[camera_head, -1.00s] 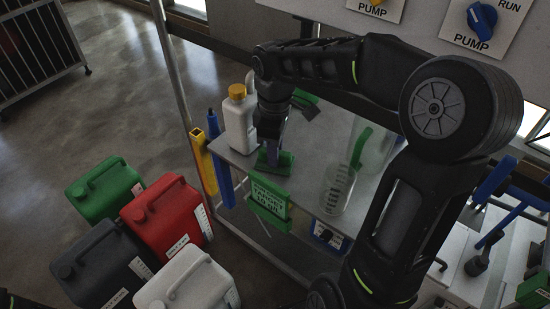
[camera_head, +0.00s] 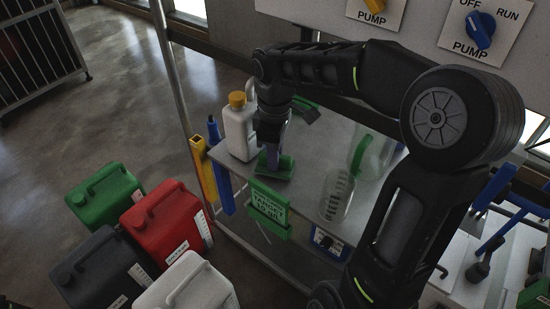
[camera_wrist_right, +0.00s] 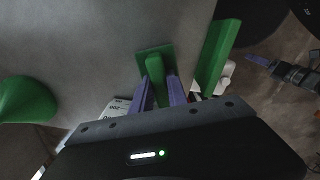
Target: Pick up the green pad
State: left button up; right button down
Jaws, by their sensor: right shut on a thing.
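The green pad (camera_head: 286,171) is a flat green block with an upright grip, at the front of the grey bench top beside the white bottle. My right gripper (camera_head: 273,160) points down over it, its purple fingers shut on the pad's grip. In the right wrist view the pad (camera_wrist_right: 155,52) shows between the fingertips (camera_wrist_right: 160,88), against the grey surface. Whether it touches the bench is unclear. What looks like my left gripper (camera_wrist_right: 261,61) shows small over the floor in the right wrist view; its jaws are unclear. It is not seen in the head view.
A white bottle with an orange cap (camera_head: 239,130) stands close left of my right gripper. A clear measuring jug (camera_head: 337,195) and green-handled clear vessel (camera_head: 374,158) stand right. A green sign (camera_head: 268,208) hangs at the front edge. Several canisters stand lower left.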

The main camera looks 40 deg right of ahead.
notch_tip(320, 180, up, 6)
jog(key=shift+r, duration=0.1)
pick_arm(q)
jog(key=shift+f+b, duration=0.45)
jog(key=shift+b, duration=0.05)
pick_arm(e)
jog(key=s+a, duration=0.1)
jog(key=a, duration=1.7)
